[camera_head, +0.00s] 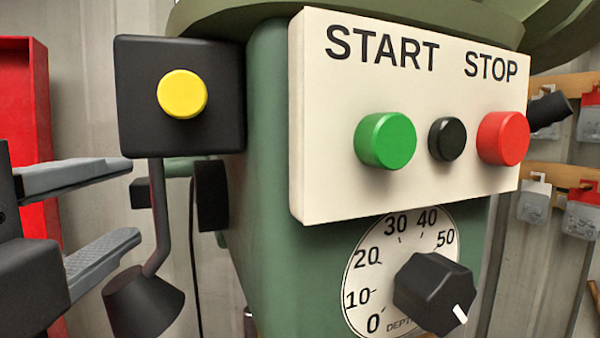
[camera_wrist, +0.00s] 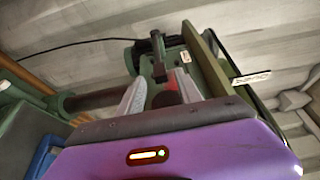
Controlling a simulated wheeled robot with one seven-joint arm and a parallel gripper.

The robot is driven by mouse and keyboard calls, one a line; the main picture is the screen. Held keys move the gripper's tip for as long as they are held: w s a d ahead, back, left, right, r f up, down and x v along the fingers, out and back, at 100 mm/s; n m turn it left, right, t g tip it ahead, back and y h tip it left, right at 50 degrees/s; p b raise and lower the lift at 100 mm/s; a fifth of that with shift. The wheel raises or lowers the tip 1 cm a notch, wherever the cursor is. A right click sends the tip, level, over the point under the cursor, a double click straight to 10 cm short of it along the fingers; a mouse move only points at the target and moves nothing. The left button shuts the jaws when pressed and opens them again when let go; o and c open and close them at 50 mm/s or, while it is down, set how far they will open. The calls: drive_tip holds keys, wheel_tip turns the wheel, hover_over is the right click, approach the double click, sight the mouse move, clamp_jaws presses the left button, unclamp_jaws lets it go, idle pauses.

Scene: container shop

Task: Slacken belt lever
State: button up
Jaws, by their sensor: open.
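My gripper (camera_head: 135,203) is at the left of the head view, its two grey fingers spread apart and pointing right toward the green drill press (camera_head: 262,130). Nothing is seen between the fingers in the head view. A dark block (camera_head: 211,196) on the press's left side and a green rod with a black end (camera_head: 140,192) lie beyond the fingertips. In the wrist view my gripper (camera_wrist: 163,88) is open, and a dark lever-like piece (camera_wrist: 157,52) stands just beyond the fingertips. I cannot tell for sure which piece is the belt lever.
A black box with a yellow button (camera_head: 182,94) and a dark hanging lamp (camera_head: 144,303) are close to my fingers. A START/STOP panel (camera_head: 400,185) and a depth dial (camera_head: 362,270) face me. A red cabinet (camera_head: 22,100) is behind. Storage racks (camera_head: 565,85) hang at right.

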sight(155, 185)
drive_tip(key=w+p, duration=0.2)
drive_tip(key=w, duration=0.5)
drive_tip(key=shift+w+a+r+p, duration=0.1)
drive_tip(key=shift+a+p, duration=0.05)
drive_tip(key=shift+p, duration=0.2)
drive_tip(key=shift+w, duration=0.55)
clamp_jaws()
idle(0.7)
